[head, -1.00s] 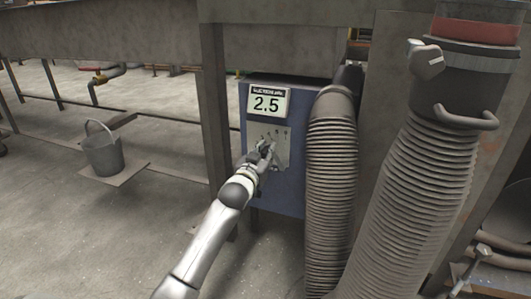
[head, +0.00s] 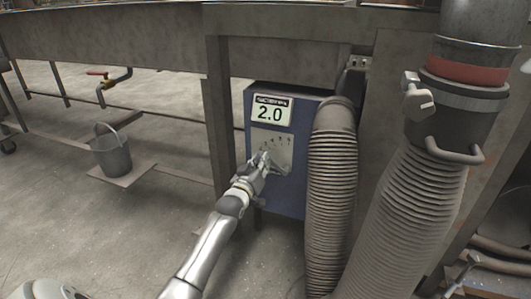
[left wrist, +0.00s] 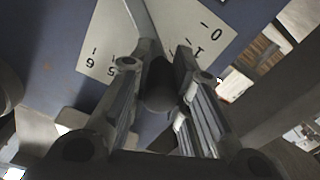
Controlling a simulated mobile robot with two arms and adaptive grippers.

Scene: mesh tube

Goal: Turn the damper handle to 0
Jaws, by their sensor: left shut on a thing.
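The damper box (head: 285,190) is blue, with a white display (head: 272,112) that reads 2.0. Below the display is a pale scale plate (head: 272,143) with small marks. My left gripper (head: 263,163) reaches up from below to this plate and is shut on the damper handle. In the left wrist view the grey handle (left wrist: 147,40) runs down from the top of the picture between the two fingers. The scale plate (left wrist: 105,42) there shows 0 and 1 on the right and 5 and 6 on the left. The fingers hide most of the handle in the head view.
A ribbed hose (head: 332,205) stands close to the right of the box, with a larger hose (head: 405,220) beyond it. A metal table leg (head: 220,115) is just left of the box. A grey bucket (head: 112,155) stands at the left.

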